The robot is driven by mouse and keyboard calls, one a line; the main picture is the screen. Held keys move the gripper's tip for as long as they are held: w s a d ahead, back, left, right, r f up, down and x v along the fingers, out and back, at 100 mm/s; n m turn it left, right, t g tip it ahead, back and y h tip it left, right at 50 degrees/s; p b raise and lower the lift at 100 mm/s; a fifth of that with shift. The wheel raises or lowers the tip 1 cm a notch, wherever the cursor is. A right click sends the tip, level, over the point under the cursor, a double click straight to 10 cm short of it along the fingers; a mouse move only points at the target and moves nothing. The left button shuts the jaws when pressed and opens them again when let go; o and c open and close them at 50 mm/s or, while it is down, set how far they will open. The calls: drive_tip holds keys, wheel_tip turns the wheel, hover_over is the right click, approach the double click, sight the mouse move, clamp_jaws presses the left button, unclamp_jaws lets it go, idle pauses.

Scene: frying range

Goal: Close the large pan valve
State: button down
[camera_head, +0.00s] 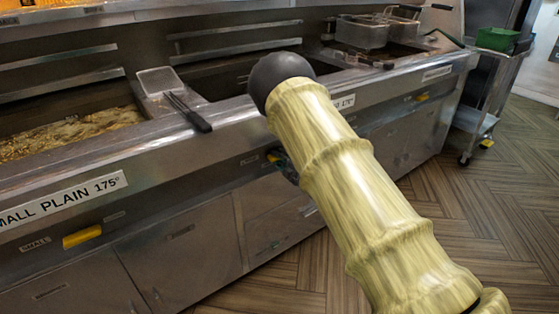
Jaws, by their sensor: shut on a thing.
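Yellow valve handles sit on the front of the steel fryer range. The middle handle (272,157) shows only as a small yellow piece beside my arm; the small tag next to it is too small to read. My gripper (285,166) is a dark shape at this handle, mostly hidden behind my pale yellow arm. It appears shut on the handle. The left handle (82,236) lies level beside a tag reading SMALL. A third handle (422,97) is farther right. The handle's exact angle at my gripper is hidden.
Wire baskets (362,32) stand farther back. A steel trolley (475,105) stands at right; the floor is clear.

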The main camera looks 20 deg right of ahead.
drive_tip(key=shift+f+n, duration=0.1)
drive_tip(key=shift+n, duration=0.5)
drive_tip(key=shift+b, duration=0.3)
drive_tip(key=c, duration=1.3)
unclamp_jaws()
drive_tip(key=shift+s, duration=0.15)
drive_tip(key=v, duration=1.2)
